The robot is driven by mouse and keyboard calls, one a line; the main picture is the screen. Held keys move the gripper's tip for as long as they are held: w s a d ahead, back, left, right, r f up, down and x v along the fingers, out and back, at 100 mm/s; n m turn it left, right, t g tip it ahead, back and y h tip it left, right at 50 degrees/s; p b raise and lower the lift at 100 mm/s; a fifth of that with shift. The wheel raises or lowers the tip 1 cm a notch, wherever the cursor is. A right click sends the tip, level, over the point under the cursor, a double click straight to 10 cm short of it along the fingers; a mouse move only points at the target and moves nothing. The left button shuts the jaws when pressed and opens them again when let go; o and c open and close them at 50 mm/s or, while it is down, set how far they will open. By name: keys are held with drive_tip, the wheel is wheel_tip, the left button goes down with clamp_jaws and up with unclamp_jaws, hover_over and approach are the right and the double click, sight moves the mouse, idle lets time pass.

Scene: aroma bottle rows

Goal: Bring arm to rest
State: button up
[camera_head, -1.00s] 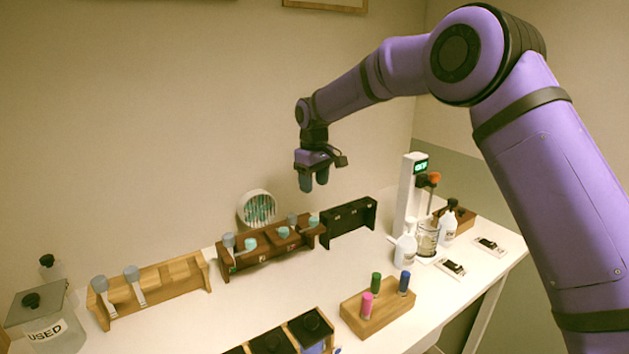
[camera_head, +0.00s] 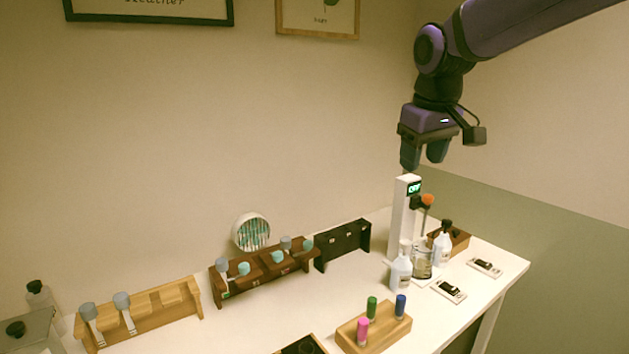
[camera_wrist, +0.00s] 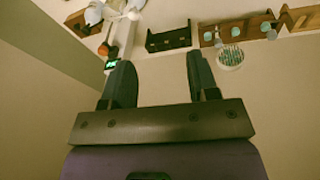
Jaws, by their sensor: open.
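My gripper (camera_head: 424,155) hangs in the air at the upper right of the head view, above the white stand with a green display (camera_head: 403,215). Its two dark fingers point down, apart, with nothing between them. The wrist view also shows my gripper (camera_wrist: 160,85) open and empty, with the table and its racks upside down beyond it. My arm reaches in from the upper right corner.
On the table stand a light wooden rack (camera_head: 150,308), a dark brown rack (camera_head: 262,277) with bottles, a black rack (camera_head: 343,246) and a wooden block (camera_head: 374,332) with coloured vials. White bottles (camera_head: 401,272) stand by the display stand. Framed pictures (camera_head: 318,18) hang on the wall.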

drive_tip(key=s+d+f+m+t, duration=0.1)
drive_tip(key=s+d, duration=0.4)
drive_tip(key=s, duration=0.7)
drive_tip(key=s+d+f+m+t, duration=0.1)
drive_tip(key=s+d+f+m, duration=0.2)
drive_tip(key=s, duration=1)
drive_tip(key=d+m, duration=0.1)
drive_tip(key=d, duration=0.2)
drive_tip(key=shift+t, duration=0.3)
